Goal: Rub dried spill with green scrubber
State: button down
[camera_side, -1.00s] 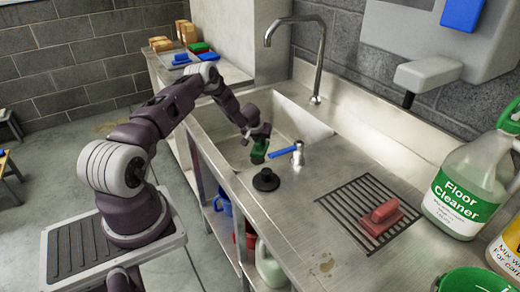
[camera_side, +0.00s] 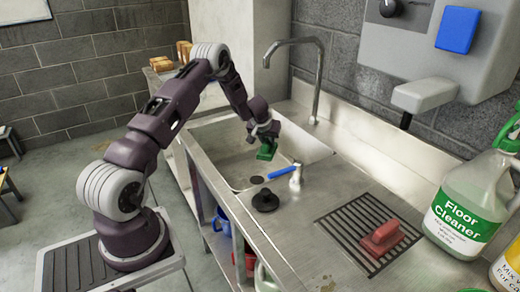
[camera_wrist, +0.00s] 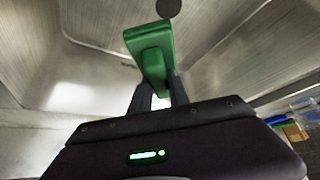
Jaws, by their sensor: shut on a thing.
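The green scrubber (camera_side: 267,150) is held in my gripper (camera_side: 264,136), above the sink basin (camera_side: 212,150) and clear of the counter. In the wrist view the scrubber (camera_wrist: 155,55) stands out between the two fingers of my gripper (camera_wrist: 158,98), which are shut on its handle. The sink floor lies beyond it. A small brownish patch, which looks like a dried spill (camera_side: 327,286), shows on the steel counter at the bottom edge of the side view, far from the scrubber.
A red scrubber (camera_side: 382,239) sits on the drain grate (camera_side: 345,219). A floor cleaner jug (camera_side: 460,212) stands at right. A tall faucet (camera_side: 319,85) rises behind the sink.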

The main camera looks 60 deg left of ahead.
jog(key=s+d+r+m+t+h, duration=0.1)
jog(key=s+d+r+m, duration=0.1)
jog(key=d+r, duration=0.65)
jog(key=s+d+r+m+h, duration=0.15)
jog(key=d+r, duration=0.45)
jog(key=d, duration=0.6)
jog(key=s+d+f+m+g+h, duration=0.1)
jog(key=s+d+m+g+h, duration=0.4)
jog(key=d+m, duration=0.95)
jog(key=s+d+f+m+g+h, duration=0.1)
jog(key=s+d+m+h, duration=0.5)
jog(key=d, duration=1.4)
jog(key=shift+s+a+f+m+y, duration=0.15)
jog(key=shift+f+m+y, duration=0.3)
jog(key=shift+f, duration=0.95)
jog(key=shift+s+d+f+m+y, duration=0.1)
jog(key=shift+s+f+m+y, duration=0.25)
jog(key=shift+f, duration=1)
jog(key=shift+s+a+f+m+y, duration=0.15)
jog(key=shift+f+m+y, duration=0.3)
jog(key=shift+f, duration=0.95)
jog(key=shift+s, duration=4.05)
jog(key=shift+w, duration=4.2)
notch_tip(320, 180, up, 8)
